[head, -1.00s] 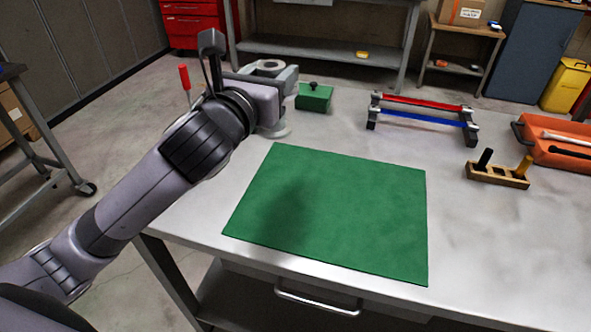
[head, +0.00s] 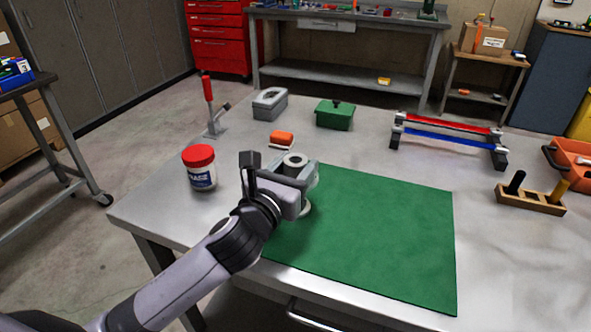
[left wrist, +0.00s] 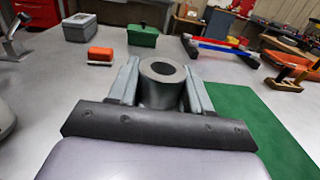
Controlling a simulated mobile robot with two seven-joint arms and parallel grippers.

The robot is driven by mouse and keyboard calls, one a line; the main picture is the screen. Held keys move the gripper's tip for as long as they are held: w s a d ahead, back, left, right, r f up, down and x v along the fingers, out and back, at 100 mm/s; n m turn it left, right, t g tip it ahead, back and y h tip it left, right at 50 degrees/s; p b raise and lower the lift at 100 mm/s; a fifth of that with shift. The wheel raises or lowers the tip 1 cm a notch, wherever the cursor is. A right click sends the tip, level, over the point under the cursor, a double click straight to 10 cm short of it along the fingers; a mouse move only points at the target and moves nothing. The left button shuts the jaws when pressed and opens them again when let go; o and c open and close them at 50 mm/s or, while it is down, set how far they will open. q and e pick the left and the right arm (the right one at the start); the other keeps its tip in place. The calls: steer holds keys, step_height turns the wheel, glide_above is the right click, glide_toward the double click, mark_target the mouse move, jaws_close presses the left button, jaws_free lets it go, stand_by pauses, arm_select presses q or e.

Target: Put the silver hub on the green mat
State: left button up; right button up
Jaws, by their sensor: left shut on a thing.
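The silver hub is a grey ring-topped cylinder with a hole; its top shows in the head view (head: 296,160) and its side in the left wrist view (left wrist: 160,97). My left gripper (head: 304,172) is shut on it, one finger on each side (left wrist: 163,85). The hub's round lower flange shows below the gripper, over the left part of the green mat (head: 390,235). Whether it touches the mat is hard to tell. The mat lies flat and bare on the grey table and also shows in the left wrist view (left wrist: 250,120). My right gripper is not in view.
A red-capped jar (head: 201,168) stands left of the gripper. Behind are an orange block (head: 281,138), a grey box (head: 270,103), a green box (head: 335,115) and a red-handled clamp (head: 209,100). A red-and-blue rack (head: 450,135) and wooden holder (head: 530,199) stand right.

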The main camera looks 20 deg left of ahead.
arm_select(q)
steer(key=o, duration=1.3)
steer(key=shift+f, duration=0.1)
steer(key=shift+r, duration=0.2)
steer(key=s, duration=0.4)
steer(key=s+a, duration=0.1)
steer(key=s, duration=0.7)
steer(key=shift+a, duration=0.2)
